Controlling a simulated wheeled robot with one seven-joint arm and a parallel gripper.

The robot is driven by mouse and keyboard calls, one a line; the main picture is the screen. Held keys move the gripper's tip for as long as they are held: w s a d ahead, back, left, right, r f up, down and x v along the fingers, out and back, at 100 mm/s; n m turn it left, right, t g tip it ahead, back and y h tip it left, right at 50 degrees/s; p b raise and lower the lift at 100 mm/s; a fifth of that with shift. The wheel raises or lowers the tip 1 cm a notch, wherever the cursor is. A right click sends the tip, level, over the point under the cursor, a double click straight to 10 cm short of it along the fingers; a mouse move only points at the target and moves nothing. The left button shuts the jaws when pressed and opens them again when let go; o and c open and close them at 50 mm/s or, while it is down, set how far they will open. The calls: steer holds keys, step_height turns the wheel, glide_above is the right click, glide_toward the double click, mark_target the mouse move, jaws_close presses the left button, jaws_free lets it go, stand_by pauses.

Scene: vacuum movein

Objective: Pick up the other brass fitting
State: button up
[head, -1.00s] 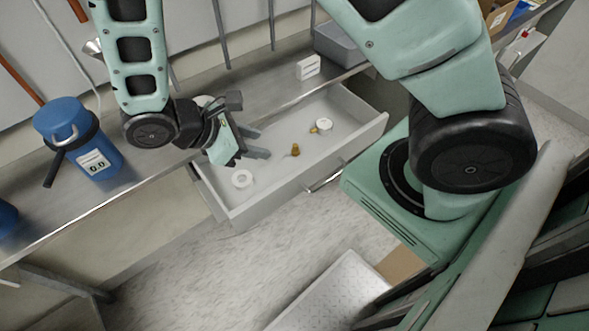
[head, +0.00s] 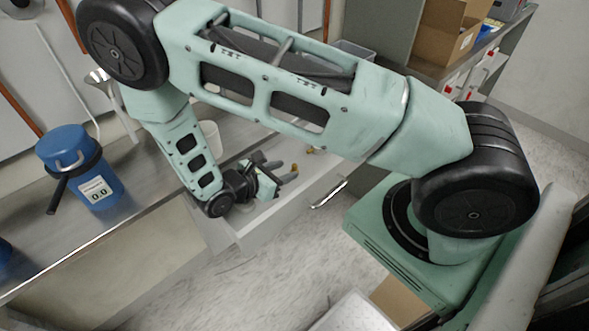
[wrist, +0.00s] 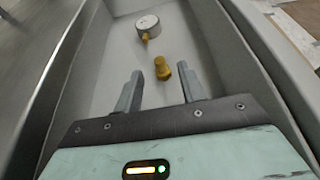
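The brass fitting (wrist: 162,68) lies on the floor of the open drawer (wrist: 110,60), ahead of my gripper in the wrist view. My gripper (wrist: 160,88) is open and empty inside the drawer. Its fingers point towards the fitting, which sits a little beyond the fingertips and roughly centred between them. In the head view my gripper (head: 290,172) is low in the drawer, and my arm covers much of the drawer. A small bit of brass shows just past the fingers there; I cannot tell which piece it belongs to.
A round white gauge (wrist: 147,27) with a brass stem lies farther along the drawer. The drawer walls rise close on both sides. A blue container (head: 80,165) stands on the metal bench at the left. Cardboard boxes (head: 447,35) are at the back right.

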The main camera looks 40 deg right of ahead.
mark_target(292, 169)
steer(key=p+x, duration=0.1)
steer(key=x, duration=0.4)
steer(key=shift+f, duration=0.2)
steer(key=c, duration=0.9)
steer(key=shift+o, duration=0.2)
steer(key=shift+r, duration=0.1)
